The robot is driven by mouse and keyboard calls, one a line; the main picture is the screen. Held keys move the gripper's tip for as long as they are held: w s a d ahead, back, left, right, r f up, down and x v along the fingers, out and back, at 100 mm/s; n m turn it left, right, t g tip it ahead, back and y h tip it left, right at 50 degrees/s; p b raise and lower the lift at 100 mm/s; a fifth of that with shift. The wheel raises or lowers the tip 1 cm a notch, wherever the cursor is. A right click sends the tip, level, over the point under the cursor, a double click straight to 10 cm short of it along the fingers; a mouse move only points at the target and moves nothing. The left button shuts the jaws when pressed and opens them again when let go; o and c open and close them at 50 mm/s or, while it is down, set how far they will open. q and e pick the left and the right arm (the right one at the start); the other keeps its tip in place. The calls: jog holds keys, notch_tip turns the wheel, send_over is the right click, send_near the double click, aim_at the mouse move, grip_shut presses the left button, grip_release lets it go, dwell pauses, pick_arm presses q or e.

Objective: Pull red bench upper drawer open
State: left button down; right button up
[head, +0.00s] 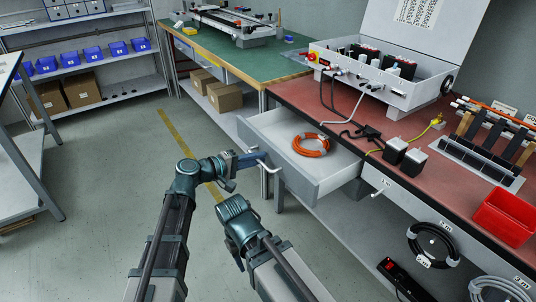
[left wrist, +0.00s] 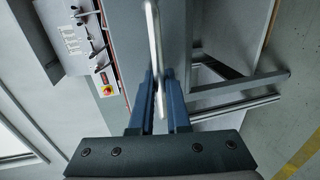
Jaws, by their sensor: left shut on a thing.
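The red bench (head: 290,92) has its upper drawer (head: 325,185) pulled out, with a loop of orange cable (head: 310,146) inside. The light bar handle (head: 268,168) stands off the drawer's grey front. My left gripper (head: 256,157) is at this handle. In the left wrist view, its two blue fingers (left wrist: 160,98) are shut on the handle bar (left wrist: 155,50), one on each side. My right arm is folded low in the middle of the head view; its fingers cannot be made out clearly.
A green-topped bench (head: 225,52) stands behind. On the red top are an open white case (head: 395,90), black boxes and a red bin (head: 505,215). A second handle (head: 379,188) shows right of the drawer.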

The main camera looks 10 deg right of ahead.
pick_arm(q)
jog(key=f+v, duration=0.3)
jog(key=v, duration=1)
jog(key=shift+s+a, duration=0.25)
jog(key=shift+a, duration=0.4)
jog(key=shift+r, duration=0.1)
jog(key=c, duration=1.2)
grip_release()
jog(key=shift+o, duration=0.2)
jog(key=shift+a, duration=0.1)
jog(key=p+v, duration=0.2)
jog(key=v, duration=1.1)
jog(key=shift+a+p, duration=0.3)
jog(key=shift+p, duration=0.1)
jog(key=shift+s, duration=0.1)
